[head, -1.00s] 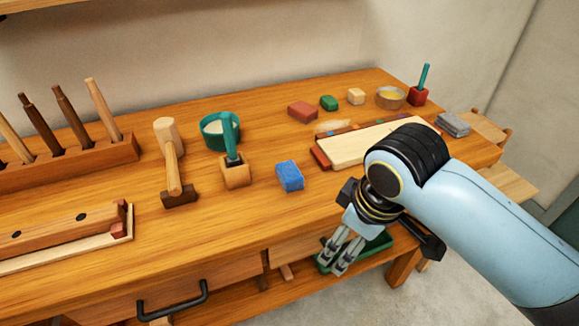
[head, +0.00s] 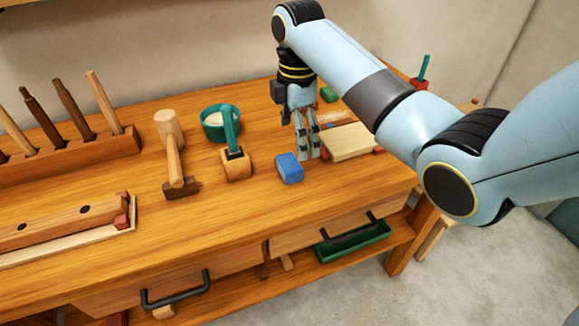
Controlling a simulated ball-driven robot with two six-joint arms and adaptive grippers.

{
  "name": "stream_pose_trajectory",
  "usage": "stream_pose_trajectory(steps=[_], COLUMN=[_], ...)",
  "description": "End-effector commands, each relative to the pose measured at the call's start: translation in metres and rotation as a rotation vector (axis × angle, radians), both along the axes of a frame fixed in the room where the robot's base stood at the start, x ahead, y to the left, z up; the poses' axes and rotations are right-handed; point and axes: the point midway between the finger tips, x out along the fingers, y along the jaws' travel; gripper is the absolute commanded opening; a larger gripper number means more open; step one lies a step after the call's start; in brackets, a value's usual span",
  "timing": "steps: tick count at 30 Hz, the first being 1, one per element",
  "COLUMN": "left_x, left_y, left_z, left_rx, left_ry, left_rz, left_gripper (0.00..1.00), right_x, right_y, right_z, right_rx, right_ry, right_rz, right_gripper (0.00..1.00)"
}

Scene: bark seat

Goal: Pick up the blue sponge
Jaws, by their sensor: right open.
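The blue sponge (head: 289,168) lies on the wooden workbench, right of the small wooden block with the green-handled tool. My right gripper (head: 308,155) points down just beside the sponge, at its right and slightly behind it in the head view. Its fingers are open with nothing between them. I cannot tell whether a finger touches the sponge. My left gripper is not in view.
A wooden mallet (head: 173,155), a teal bowl (head: 214,124) and a block with a green-handled tool (head: 237,164) stand left of the sponge. The bench in front of the sponge is clear.

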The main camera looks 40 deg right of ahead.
Motion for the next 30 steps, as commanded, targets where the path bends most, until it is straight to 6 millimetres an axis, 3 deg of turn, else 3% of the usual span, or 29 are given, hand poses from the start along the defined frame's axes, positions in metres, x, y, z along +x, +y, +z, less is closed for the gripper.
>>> stream_pose_trajectory(steps=[3,10,18,26,30], left_x=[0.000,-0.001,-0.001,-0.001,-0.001], left_y=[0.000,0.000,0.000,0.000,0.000], left_z=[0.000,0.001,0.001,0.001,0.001], left_rx=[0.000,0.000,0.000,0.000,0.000], left_ry=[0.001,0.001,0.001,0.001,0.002], left_rz=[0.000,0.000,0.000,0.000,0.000], left_gripper=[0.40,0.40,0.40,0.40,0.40], right_x=[0.000,0.001,0.003,0.003,0.003], right_y=[0.001,0.003,0.009,0.009,0.009], right_z=[-0.020,-0.040,-0.079,-0.084,-0.084], right_rx=[0.000,0.000,-0.001,-0.002,-0.002], right_ry=[0.002,0.000,0.000,-0.003,-0.003], right_rz=[-0.002,-0.003,-0.002,-0.002,-0.003], right_gripper=[0.94,0.94,0.94,0.94,0.80])
